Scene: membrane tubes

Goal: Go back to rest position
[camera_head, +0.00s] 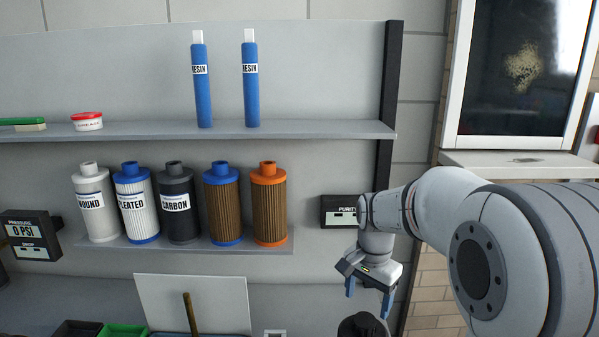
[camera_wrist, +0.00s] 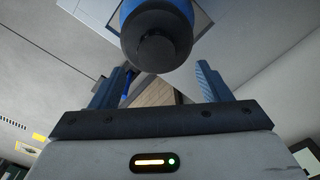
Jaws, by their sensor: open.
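My gripper (camera_head: 369,290) hangs at the right of the shelves in the head view, below a small "PURITY" display (camera_head: 340,211). Its blue fingers point down and stand apart, with nothing held between them. A dark rounded object (camera_head: 362,325) lies just below the fingers at the bottom edge, partly cut off. In the wrist view, the two blue fingers (camera_wrist: 160,90) are spread. A dark round end with a blue body (camera_wrist: 157,35) shows at the top, beyond or between the fingers; how far away it is I cannot tell.
Two blue resin tubes (camera_head: 202,85) (camera_head: 250,84) stand on the upper shelf (camera_head: 300,130). Several filter cartridges stand on the lower shelf (camera_head: 200,245). A white panel (camera_head: 190,303) and a green bin (camera_head: 124,330) are below. A framed dark window (camera_head: 525,70) is at right.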

